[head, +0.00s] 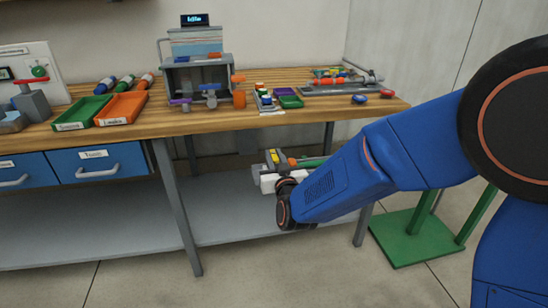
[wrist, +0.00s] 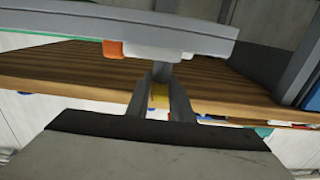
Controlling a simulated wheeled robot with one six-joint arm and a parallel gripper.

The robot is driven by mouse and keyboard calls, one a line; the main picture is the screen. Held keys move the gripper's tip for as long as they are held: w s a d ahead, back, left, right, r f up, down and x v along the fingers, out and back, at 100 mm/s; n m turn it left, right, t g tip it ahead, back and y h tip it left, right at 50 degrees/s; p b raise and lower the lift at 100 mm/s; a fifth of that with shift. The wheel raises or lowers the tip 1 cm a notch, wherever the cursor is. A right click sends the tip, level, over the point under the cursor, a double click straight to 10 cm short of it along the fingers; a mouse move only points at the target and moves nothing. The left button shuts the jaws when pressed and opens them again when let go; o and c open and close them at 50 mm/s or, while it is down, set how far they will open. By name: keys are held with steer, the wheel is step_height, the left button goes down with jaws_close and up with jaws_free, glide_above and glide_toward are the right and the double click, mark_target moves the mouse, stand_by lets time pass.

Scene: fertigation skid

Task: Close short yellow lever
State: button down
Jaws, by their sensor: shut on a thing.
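The short yellow lever (wrist: 160,96) shows as a small yellow piece between the two grey fingers of my gripper (wrist: 161,88) in the wrist view. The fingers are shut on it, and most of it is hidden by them. In the head view my gripper (head: 270,168) is in front of the bench, just below the tabletop edge. A bit of yellow (head: 274,156) shows at its tip. How far the lever is turned cannot be made out.
An orange fitting (head: 292,162) and a green pipe (head: 312,162) lie right beside my gripper. The wooden bench (head: 210,121) holds green (head: 82,113) and orange (head: 121,109) trays and a grey apparatus (head: 198,82). A green stand (head: 405,238) is on the floor at right.

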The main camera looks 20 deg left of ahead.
steer(key=c, duration=1.7)
jaws_free()
steer(key=v, duration=1.2)
